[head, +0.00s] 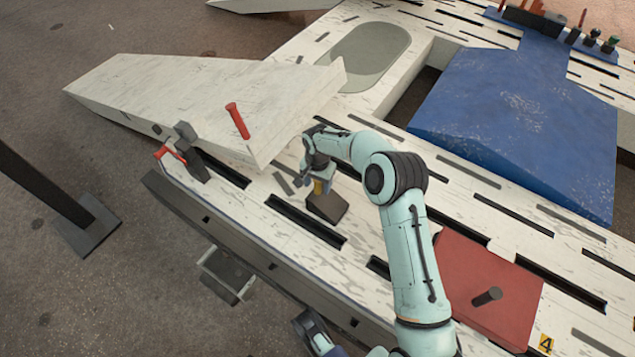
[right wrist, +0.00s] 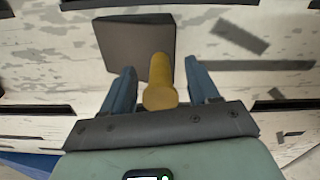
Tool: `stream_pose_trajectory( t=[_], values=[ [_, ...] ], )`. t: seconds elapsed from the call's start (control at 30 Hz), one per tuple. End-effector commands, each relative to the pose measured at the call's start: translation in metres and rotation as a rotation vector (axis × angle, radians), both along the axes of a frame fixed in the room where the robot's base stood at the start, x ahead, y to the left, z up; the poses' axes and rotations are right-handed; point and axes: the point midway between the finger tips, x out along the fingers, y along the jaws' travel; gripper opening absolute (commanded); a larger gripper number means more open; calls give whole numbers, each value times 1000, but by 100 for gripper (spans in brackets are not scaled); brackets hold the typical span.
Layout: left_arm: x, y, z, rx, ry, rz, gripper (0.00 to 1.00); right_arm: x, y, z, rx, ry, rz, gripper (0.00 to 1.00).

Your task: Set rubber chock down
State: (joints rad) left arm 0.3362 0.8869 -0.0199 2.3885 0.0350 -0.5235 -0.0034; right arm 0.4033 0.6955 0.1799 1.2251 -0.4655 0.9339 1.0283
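The rubber chock (head: 326,207) is a dark grey-brown block with a yellow handle. It rests on the white slotted bench top, just in front of the thick white slab. My right gripper (head: 320,178) reaches down over it. In the right wrist view the chock (right wrist: 132,45) lies beyond the fingers, and its yellow handle (right wrist: 160,85) stands between them. The right gripper (right wrist: 161,85) is open, with a visible gap on each side of the handle. Part of what looks like my left arm shows at the bottom edge of the head view; its fingers cannot be made out.
A white slab (head: 200,95) with a red handle (head: 237,121) and a red-levered clamp (head: 188,150) stand left of the chock. A red plate (head: 490,285) with a dark peg lies right. A blue cover (head: 520,110) lies behind. Dark slots (head: 305,222) run along the bench.

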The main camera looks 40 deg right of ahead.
Motion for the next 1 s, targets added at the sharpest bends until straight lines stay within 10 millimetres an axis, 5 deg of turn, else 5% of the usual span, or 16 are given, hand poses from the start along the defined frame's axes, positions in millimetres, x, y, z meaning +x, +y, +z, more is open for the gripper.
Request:
stream_pose_trajectory(
  t=[0.37,0.8,1.0],
  values=[
    [5,-1,5,1,-18,-1,43,0,0,8,-1,-2,0,59],
    [44,-7,41,7,-148,-8,43,0,0,97,-1,-4,-1,59],
    [46,-9,48,5,-161,-12,43,0,0,119,-1,0,0,59]
  ],
)
